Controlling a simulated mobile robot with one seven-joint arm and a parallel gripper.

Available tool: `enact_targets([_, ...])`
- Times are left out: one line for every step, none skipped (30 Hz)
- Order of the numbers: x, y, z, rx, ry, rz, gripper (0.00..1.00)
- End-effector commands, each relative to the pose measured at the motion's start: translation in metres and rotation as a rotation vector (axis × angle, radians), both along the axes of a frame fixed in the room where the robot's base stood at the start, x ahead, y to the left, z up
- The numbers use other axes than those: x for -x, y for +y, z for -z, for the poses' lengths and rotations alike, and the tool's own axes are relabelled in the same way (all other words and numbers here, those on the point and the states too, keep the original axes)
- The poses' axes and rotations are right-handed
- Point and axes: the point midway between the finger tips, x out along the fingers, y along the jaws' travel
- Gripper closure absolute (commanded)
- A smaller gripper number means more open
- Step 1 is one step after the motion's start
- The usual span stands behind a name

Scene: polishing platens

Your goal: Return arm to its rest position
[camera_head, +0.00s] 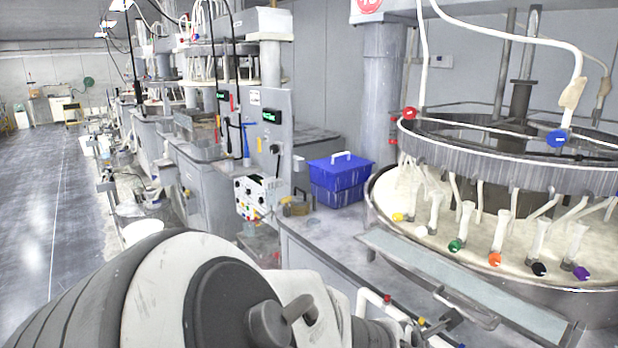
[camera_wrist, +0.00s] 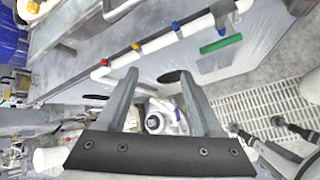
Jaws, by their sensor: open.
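My gripper (camera_wrist: 160,88) shows in the wrist view with its two grey fingers spread apart. Nothing is held between them. Beyond the fingers, a white pipe (camera_wrist: 155,45) with small coloured valve handles runs along the side of the machine bench. My arm fills the lower left and middle of the head view, and the gripper itself cannot be made out there.
A large round polishing machine (camera_head: 500,205) with coloured knobs stands at the right. A blue box (camera_head: 340,180) sits on the bench behind my arm. A white control box (camera_head: 258,197) stands left of it. The floor aisle (camera_head: 50,220) at the left is clear.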

Motion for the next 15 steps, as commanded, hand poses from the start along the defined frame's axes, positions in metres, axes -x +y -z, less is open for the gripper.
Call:
enact_targets([0.008, 0.001, 0.015, -0.096, 0.023, 0.057, 0.32])
enact_targets([0.012, 0.004, 0.024, -0.152, 0.036, 0.093, 0.32])
enact_targets([0.019, 0.008, 0.033, -0.229, 0.051, 0.142, 0.32])
enact_targets([0.023, 0.012, 0.04, -0.286, 0.062, 0.18, 0.32])
enact_targets([0.028, 0.016, 0.045, -0.343, 0.071, 0.218, 0.32])
enact_targets([0.034, 0.023, 0.05, -0.419, 0.083, 0.27, 0.32])
enact_targets([0.038, 0.028, 0.053, -0.472, 0.092, 0.308, 0.32])
enact_targets([0.041, 0.033, 0.055, -0.525, 0.1, 0.346, 0.32])
enact_targets([0.046, 0.04, 0.055, -0.592, 0.108, 0.396, 0.32])
enact_targets([0.049, 0.045, 0.055, -0.641, 0.114, 0.433, 0.32])
enact_targets([0.052, 0.05, 0.053, -0.689, 0.118, 0.469, 0.32])
enact_targets([0.056, 0.057, 0.05, -0.751, 0.123, 0.515, 0.32])
enact_targets([0.058, 0.061, 0.046, -0.794, 0.125, 0.55, 0.32])
enact_targets([0.061, 0.066, 0.042, -0.837, 0.127, 0.584, 0.32])
enact_targets([0.064, 0.071, 0.036, -0.889, 0.127, 0.627, 0.32])
